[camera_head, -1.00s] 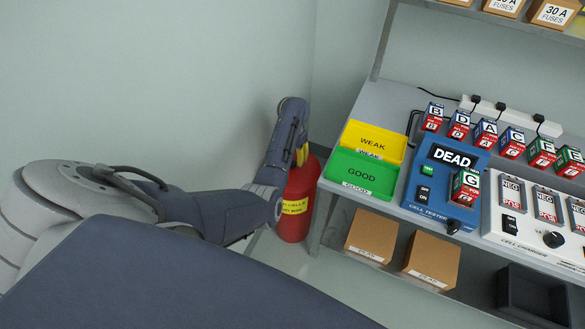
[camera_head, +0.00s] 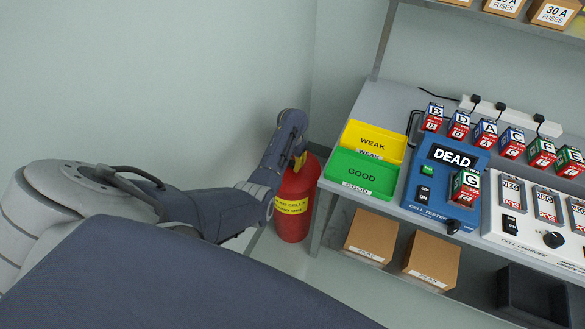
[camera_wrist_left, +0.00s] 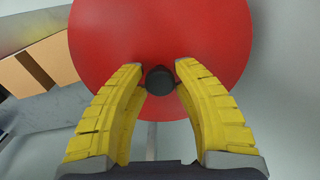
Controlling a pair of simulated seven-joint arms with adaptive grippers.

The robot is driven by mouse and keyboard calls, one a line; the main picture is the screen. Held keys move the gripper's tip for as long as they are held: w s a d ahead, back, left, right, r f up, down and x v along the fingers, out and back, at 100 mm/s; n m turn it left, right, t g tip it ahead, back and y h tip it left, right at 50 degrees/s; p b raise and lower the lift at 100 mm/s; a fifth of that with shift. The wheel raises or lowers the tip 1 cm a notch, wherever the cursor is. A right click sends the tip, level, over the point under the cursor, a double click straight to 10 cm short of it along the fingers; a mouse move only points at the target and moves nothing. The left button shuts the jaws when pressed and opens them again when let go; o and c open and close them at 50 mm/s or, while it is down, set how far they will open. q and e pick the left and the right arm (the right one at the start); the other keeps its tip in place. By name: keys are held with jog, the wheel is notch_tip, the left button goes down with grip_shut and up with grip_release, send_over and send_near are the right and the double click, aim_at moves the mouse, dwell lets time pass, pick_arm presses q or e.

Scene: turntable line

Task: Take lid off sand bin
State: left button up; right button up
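The sand bin (camera_head: 294,212) is a red cylinder with a yellow label, on the floor left of the bench. Its round red lid (camera_wrist_left: 210,35) fills much of the left wrist view, with a dark knob (camera_wrist_left: 160,80) at its middle. My left gripper (camera_wrist_left: 160,68) has two yellow fingers, one on each side of the knob. They look open, with narrow gaps to the knob. In the head view my left gripper (camera_head: 300,160) points down at the bin's top, and the arm partly hides the lid. My right gripper is not in view.
The bench right of the bin holds a yellow tray (camera_head: 398,146), a green tray (camera_head: 388,190), a blue cell tester (camera_head: 425,205) and a white charger (camera_head: 498,238). Cardboard boxes (camera_head: 432,260) sit below. Walls stand behind and left of the bin.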

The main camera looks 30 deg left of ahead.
aim_at(292, 163)
pick_arm(q)
grip_shut()
jog(key=shift+r, duration=0.1)
notch_tip(292, 163, up, 20)
dwell(0.8)
dwell(0.3)
notch_tip(292, 163, down, 20)
jog(key=shift+f, duration=0.1)
dwell(0.8)
